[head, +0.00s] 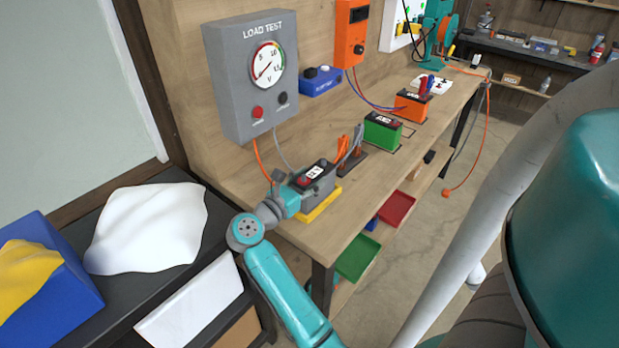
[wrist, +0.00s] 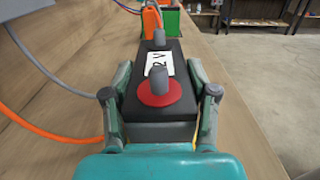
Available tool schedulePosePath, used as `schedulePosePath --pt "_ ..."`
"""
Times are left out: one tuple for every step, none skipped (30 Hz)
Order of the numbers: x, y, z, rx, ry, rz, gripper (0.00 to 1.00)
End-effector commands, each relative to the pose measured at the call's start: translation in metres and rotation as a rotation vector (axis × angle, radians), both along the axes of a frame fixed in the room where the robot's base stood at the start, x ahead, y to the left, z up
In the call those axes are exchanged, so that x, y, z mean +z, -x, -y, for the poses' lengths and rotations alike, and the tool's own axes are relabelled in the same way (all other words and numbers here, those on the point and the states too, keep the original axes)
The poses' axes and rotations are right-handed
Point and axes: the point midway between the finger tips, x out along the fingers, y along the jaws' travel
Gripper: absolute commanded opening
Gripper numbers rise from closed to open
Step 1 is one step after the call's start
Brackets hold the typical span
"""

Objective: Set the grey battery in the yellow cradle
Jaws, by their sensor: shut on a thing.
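The grey battery (head: 318,180) has a dark top with a white label and a red-ringed terminal. In the head view it is at the yellow cradle (head: 322,205), whose edge shows beneath it near the bench's front left. I cannot tell whether the battery is fully seated, as its underside is hidden. My gripper (head: 297,186) is shut on the battery from its near left end. In the wrist view the battery (wrist: 157,85) lies between the two fingers of my gripper (wrist: 160,100), one on each side.
A grey load test box (head: 240,90) stands behind, with orange and grey leads hanging from it. Clamps on a dark stand (head: 350,162), a green battery (head: 382,130) and an orange battery (head: 411,106) sit further right. Bare bench (head: 245,185) shows to the left.

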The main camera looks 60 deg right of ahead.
Motion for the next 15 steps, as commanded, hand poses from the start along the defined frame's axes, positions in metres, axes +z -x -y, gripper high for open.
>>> schedulePosePath --pt "0.001 -0.0001 0.0 0.0 0.003 0.001 0.0" --pt "0.0005 -0.0001 0.0 0.0 0.003 0.001 0.0" --pt "-0.0002 -0.0002 0.0001 0.0 0.003 0.001 0.0" --pt "-0.0008 -0.0002 0.0001 0.0 0.003 0.001 0.0" --pt "-0.0013 -0.0002 0.0001 0.0 0.003 0.001 0.0" --pt "-0.002 -0.0002 0.0001 0.0 0.003 0.001 0.0" --pt "-0.0025 -0.0002 0.0001 0.0 0.003 0.001 0.0" --pt "-0.003 -0.0002 0.0001 0.0 0.003 0.001 0.0" --pt "-0.0037 -0.0002 0.0 0.0 0.003 0.001 0.0" --pt "-0.0042 -0.0002 0.0001 0.0 0.003 0.001 0.0" --pt "-0.0047 -0.0002 0.0 0.0 0.003 0.001 0.0" --pt "-0.0054 -0.0002 0.0001 0.0 0.003 0.001 0.0" --pt "-0.0059 -0.0002 0.0001 0.0 0.003 0.001 0.0" --pt "-0.0064 -0.0002 0.0001 0.0 0.003 0.001 0.0" --pt "-0.0071 -0.0002 0.0001 0.0 0.003 0.001 0.0"
